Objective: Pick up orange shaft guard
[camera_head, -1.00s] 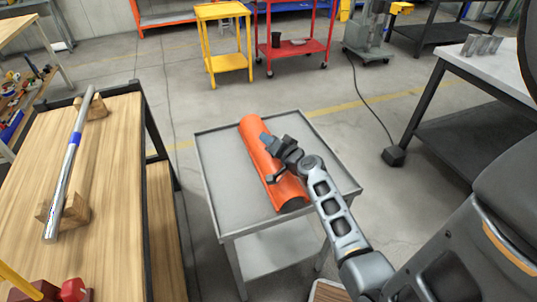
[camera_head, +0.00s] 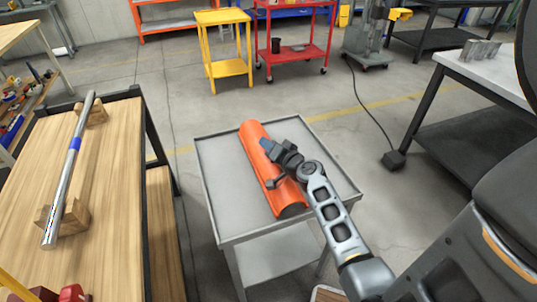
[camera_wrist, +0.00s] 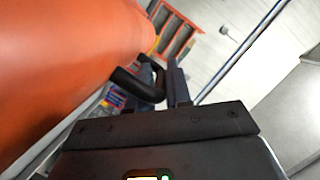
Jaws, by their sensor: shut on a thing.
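The orange shaft guard (camera_head: 255,146) is a long half-round or tube-like piece lying lengthwise on the grey metal cart (camera_head: 219,193). Its dark near end faces me. My gripper (camera_head: 269,165) reaches over its right side, about midway along, and is shut on it. In the wrist view the guard (camera_wrist: 65,70) fills the upper left, very close. A black curved piece (camera_wrist: 140,84) shows beside it there. I cannot see a gap between the guard and the cart top.
At left, a wooden-topped bench (camera_head: 110,165) holds a metal shaft with a blue band (camera_head: 72,160) on wooden blocks. A yellow cart (camera_head: 229,67) and a red cart (camera_head: 292,53) stand behind. A workbench (camera_head: 485,75) is at right. Open floor lies between.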

